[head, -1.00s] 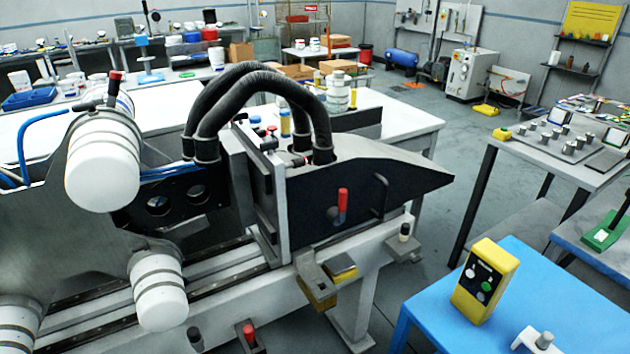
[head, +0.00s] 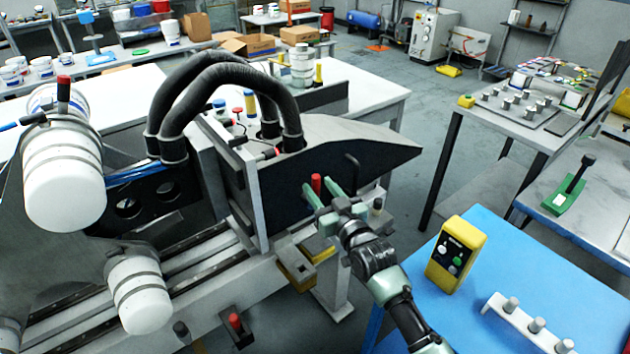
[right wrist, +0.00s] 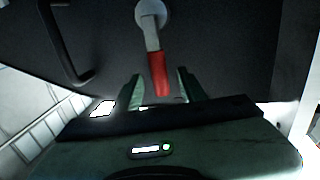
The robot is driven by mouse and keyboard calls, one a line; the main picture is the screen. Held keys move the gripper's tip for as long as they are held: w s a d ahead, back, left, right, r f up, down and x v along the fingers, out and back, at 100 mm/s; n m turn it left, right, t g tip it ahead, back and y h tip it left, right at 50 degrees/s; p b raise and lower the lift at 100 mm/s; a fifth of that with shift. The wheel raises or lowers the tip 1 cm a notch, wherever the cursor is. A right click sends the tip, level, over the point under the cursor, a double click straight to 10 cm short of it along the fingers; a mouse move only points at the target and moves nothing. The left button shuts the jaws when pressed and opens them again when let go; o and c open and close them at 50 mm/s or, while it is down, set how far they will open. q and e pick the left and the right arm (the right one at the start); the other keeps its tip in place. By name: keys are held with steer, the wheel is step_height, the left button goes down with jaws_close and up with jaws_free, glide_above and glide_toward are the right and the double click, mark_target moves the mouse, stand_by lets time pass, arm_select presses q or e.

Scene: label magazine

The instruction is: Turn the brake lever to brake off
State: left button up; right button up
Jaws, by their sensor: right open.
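The brake lever (head: 316,184) has a red handle and stands out from the dark side panel of the machine. In the right wrist view the lever (right wrist: 158,72) shows a grey shank running from a round pale pivot to the red grip. My right gripper (head: 323,193) is open at the lever. Its two green fingers (right wrist: 159,86) stand on either side of the red grip's end, with a gap visible on both sides. The grip's depth between the fingers is hard to judge. My left gripper is not in view.
A dark bar handle (head: 352,172) sits on the panel beside the lever. Another red-tipped lever (head: 235,322) is low at the front. A yellow control box (head: 456,254) and a white bracket with pegs (head: 527,325) stand on the blue table (head: 490,235).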

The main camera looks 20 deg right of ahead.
steer(key=shift+w+a, duration=0.2)
steer(key=shift+w, duration=1.05)
jaws_close()
steer(key=shift+f, duration=0.1)
stand_by(0.4)
